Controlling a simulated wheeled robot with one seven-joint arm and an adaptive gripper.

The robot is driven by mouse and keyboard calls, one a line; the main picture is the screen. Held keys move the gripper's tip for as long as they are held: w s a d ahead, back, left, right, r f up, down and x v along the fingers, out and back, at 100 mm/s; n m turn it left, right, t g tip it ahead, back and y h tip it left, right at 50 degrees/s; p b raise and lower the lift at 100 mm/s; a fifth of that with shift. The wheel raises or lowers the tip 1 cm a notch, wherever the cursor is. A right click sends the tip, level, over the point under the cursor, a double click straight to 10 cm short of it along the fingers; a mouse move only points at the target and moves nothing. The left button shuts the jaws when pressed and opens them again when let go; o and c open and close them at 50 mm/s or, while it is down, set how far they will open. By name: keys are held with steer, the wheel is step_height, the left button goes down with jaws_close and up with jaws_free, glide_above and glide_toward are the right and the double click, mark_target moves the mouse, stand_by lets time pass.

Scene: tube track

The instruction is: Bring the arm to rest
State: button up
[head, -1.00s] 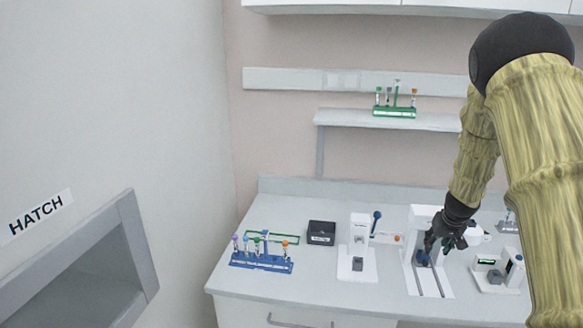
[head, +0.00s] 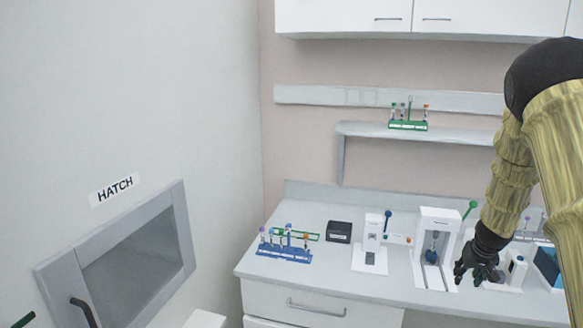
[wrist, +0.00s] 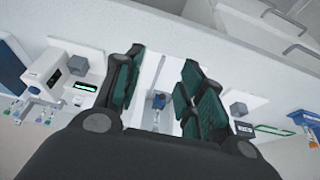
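My arm reaches down from the right side of the head view, with my gripper (head: 472,276) above the bench, just right of and in front of the white rail device (head: 421,273). In the wrist view my gripper (wrist: 162,62) has its two dark green finger pads well apart, and nothing is held between them. The white rail device (wrist: 147,72) shows in the gap beyond the fingers, with a small blue part (wrist: 158,101) on it. In the head view a blue part (head: 430,256) sits in that device, clear of my fingers.
The bench holds a blue tube rack (head: 284,254), a black box (head: 339,231), a white lever device (head: 370,258) and a small instrument (head: 517,270). A green rack (head: 408,125) stands on the wall shelf. The hatch (head: 140,262) is at left. Bare bench lies between box and rack.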

steer(key=s+a+f+g+b, duration=0.1)
steer(key=s+a+f, duration=0.3)
steer(key=s+f, duration=0.3)
steer(key=s+a+f+n+g+h+b, duration=0.1)
steer(key=s+a+f, duration=0.35)
steer(key=f, duration=0.55)
steer(key=s+a+f+g+b, duration=0.1)
steer(key=s+a+f, duration=0.35)
steer(key=f, duration=0.35)
steer(key=s+a+f+y, duration=0.1)
steer(key=s+a+f, duration=0.3)
steer(key=s+a, duration=0.3)
steer(key=s+a+f+n+b, duration=0.1)
steer(key=s+a+f, duration=0.2)
steer(key=s+a, duration=0.4)
steer(key=s+a+f+n+g+y+b, duration=0.1)
steer(key=s+a+f, duration=0.3)
steer(key=s, duration=1.1)
steer(key=a, duration=0.3)
steer(key=shift+s+f+y, duration=0.25)
steer(key=shift+f+y, duration=0.05)
steer(key=shift+a, duration=0.1)
